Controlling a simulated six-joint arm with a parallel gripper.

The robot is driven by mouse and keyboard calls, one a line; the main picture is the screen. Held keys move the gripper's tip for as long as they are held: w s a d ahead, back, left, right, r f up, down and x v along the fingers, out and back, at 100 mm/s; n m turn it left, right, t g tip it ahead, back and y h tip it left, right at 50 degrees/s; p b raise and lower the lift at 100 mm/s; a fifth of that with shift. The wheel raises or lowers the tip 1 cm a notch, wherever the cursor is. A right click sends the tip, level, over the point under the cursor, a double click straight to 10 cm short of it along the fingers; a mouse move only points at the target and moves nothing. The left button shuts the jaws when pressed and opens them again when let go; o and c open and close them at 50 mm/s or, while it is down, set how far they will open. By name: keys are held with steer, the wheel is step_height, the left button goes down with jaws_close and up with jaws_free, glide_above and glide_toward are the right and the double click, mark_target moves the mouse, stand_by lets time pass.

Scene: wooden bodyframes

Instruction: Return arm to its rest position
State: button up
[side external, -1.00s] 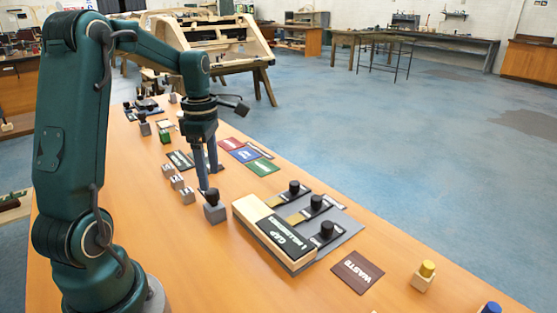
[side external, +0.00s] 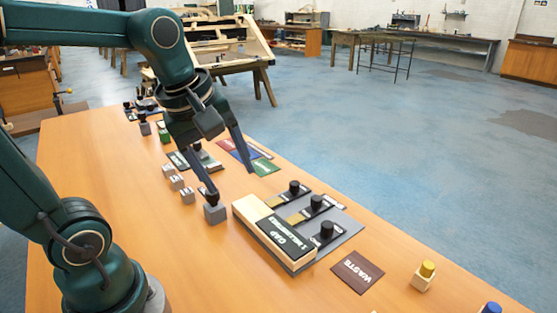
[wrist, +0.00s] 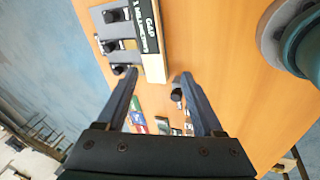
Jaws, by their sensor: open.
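My gripper (side external: 231,183) is open and empty above the table, its fingers pointing down and spread apart. In the side view one fingertip overlaps the top of a small grey block (side external: 215,214) with a black knob; I cannot tell whether they touch. In the wrist view my gripper (wrist: 158,76) shows both fingers apart, with a black knob (wrist: 177,95) showing close to the right finger. My arm leans over the left side of the table.
The orange table (side external: 110,190) holds a cap holder (side external: 282,240) with several black knobs, a brown waste mat (side external: 357,272), a yellow-topped block (side external: 425,275) and several small grey blocks (side external: 177,182). Coloured mats (side external: 265,167) lie behind.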

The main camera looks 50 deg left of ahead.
steer(key=s+d+f+m, duration=0.1)
steer(key=s+d+m, duration=0.1)
steer(key=m, duration=0.5)
steer(key=s+d+f+m+t, duration=0.1)
steer(key=s+d+m, duration=0.1)
steer(key=m, duration=0.6)
steer(key=shift+s+d+f+t+h, duration=0.2)
steer(key=shift+s+f+t+h, duration=0.15)
steer(key=shift+s, duration=0.4)
